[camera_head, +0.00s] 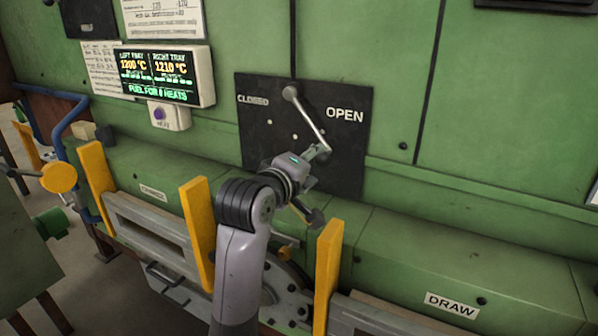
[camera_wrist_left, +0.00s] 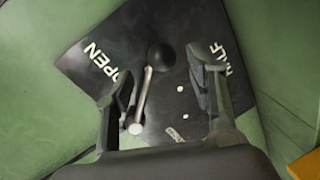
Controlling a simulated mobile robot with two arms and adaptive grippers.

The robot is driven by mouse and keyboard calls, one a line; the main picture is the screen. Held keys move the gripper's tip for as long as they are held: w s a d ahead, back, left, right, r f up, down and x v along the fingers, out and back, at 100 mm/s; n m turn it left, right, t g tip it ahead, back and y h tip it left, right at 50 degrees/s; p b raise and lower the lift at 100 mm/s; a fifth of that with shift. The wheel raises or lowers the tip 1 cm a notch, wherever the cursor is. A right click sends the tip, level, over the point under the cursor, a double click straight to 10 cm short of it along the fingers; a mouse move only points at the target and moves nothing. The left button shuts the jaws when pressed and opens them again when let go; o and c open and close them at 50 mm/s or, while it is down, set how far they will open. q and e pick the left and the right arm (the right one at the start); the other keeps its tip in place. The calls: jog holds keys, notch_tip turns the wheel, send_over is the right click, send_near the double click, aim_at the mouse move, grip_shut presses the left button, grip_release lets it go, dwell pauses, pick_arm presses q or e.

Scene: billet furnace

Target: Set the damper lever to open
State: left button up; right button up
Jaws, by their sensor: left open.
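The damper lever (camera_head: 308,115) is a silver bar on a dark plate (camera_head: 350,100) fixed to the green furnace wall. It runs from a round silver hub at its top down and right, below the OPEN label. Its lower end is hidden behind my left gripper (camera_head: 318,184). In the left wrist view, the lever (camera_wrist_left: 146,95) ends in a black knob (camera_wrist_left: 162,57) between OPEN and HALF. The knob shows between the spread fingers of the left gripper (camera_wrist_left: 164,66), with gaps on both sides. I cannot tell how far the fingers reach around it. My right gripper is out of view.
Yellow posts (camera_head: 328,270) stand in front of the furnace, on both sides of my left arm.

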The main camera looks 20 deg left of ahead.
pick_arm(q)
jog(key=s+r, duration=0.1)
jog(key=s, duration=0.6)
jog(key=shift+a+r, duration=0.15)
jog(key=shift+r, duration=0.05)
